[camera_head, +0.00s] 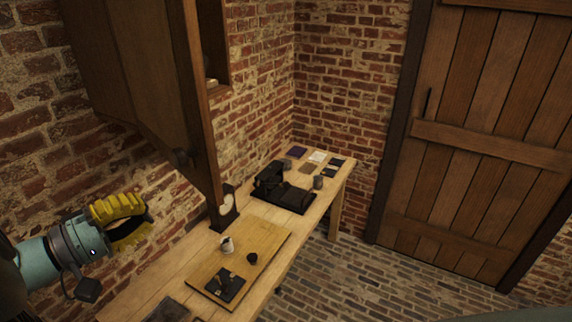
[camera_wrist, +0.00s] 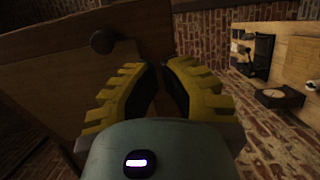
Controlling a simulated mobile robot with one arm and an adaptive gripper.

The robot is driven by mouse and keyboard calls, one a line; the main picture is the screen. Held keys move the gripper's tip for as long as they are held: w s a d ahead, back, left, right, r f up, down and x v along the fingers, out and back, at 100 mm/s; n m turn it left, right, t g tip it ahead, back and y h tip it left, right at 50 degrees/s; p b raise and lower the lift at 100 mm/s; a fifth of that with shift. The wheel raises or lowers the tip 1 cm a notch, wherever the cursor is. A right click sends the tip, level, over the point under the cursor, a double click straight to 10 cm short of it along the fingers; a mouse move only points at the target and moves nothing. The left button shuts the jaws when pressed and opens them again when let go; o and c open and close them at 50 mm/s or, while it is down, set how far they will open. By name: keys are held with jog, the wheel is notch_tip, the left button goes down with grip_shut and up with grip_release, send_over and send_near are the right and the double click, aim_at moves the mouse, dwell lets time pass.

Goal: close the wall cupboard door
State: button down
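The dark wooden wall cupboard (camera_head: 115,60) hangs at the upper left in the head view. Its door (camera_head: 196,100) stands open, swung out from the wall, and part of the inside (camera_head: 213,45) shows beyond it.
A wooden workbench (camera_head: 165,272) runs along the brick wall below the cupboard. It holds a board (camera_head: 268,235) with a small cup (camera_head: 227,245), a black device (camera_head: 285,190) and small cards. A plank room door (camera_head: 480,130) is at the right. The brick floor (camera_head: 350,285) is clear.

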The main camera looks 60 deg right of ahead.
aim_at(200, 185)
jog(key=p+x, duration=0.2)
jog(key=x, duration=0.1)
jog(key=p+x, duration=0.3)
jog(key=x, duration=0.1)
jog(key=shift+s+d+r, duration=0.1)
jog(key=shift+d+r, duration=0.1)
jog(key=shift+r, duration=0.05)
jog(key=shift+p+x, duration=0.85)
jog(key=shift+d+f, duration=0.1)
jog(key=shift+f, duration=0.15)
jog(key=shift+d, duration=0.1)
